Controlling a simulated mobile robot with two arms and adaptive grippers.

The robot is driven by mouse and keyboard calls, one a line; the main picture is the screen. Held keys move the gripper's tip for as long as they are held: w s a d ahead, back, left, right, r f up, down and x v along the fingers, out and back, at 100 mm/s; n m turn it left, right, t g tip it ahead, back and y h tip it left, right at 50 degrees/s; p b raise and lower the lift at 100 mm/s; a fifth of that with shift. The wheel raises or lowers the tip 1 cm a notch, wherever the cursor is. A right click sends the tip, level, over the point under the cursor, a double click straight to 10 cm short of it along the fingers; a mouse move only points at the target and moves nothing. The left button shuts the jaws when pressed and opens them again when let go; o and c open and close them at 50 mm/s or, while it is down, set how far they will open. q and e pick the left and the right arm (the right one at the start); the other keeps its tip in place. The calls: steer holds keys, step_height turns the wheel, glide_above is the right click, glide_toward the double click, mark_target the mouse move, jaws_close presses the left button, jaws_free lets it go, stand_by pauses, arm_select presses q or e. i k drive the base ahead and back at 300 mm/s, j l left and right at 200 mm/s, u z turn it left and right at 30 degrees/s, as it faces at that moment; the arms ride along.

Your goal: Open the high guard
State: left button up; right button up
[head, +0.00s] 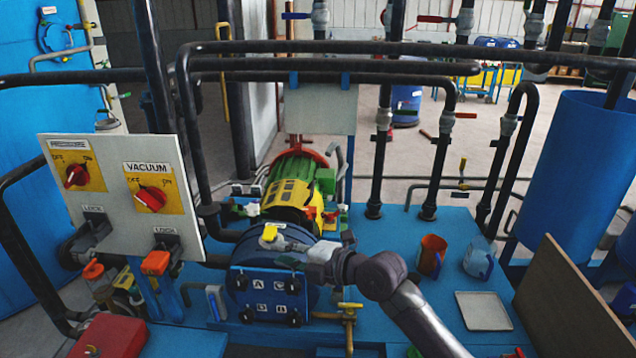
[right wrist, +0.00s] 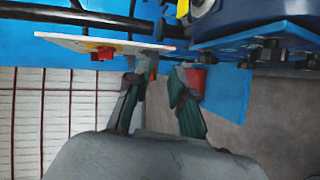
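A grey panel (head: 118,165) carries a PRESSURE switch (head: 76,175) and a VACUUM switch (head: 150,198), both with red knobs. Below them are two LOCK labels with dark fittings. An orange cap (head: 155,262) is below the right one and another (head: 92,269) is at the left. I cannot tell which part is the high guard. My right gripper (head: 277,238) is in front of the blue drum, right of the panel. In the right wrist view its fingers (right wrist: 155,92) are apart, with a red-orange part (right wrist: 196,78) behind one finger. My left gripper is not in view.
A blue plate (head: 268,296) lettered A, B, C sits on the drum front below my right gripper. A green and yellow motor (head: 292,190) stands behind. Black pipes cross overhead. Two cups and a pale tray (head: 483,311) stand on the blue table at right.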

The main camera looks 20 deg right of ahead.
mark_target(297, 193)
steer(key=i+l, duration=0.3)
steer(key=l, duration=0.15)
steer(key=i+l, duration=0.3)
steer(key=l, duration=0.15)
steer(key=i+l, duration=0.3)
steer(key=l, duration=0.2)
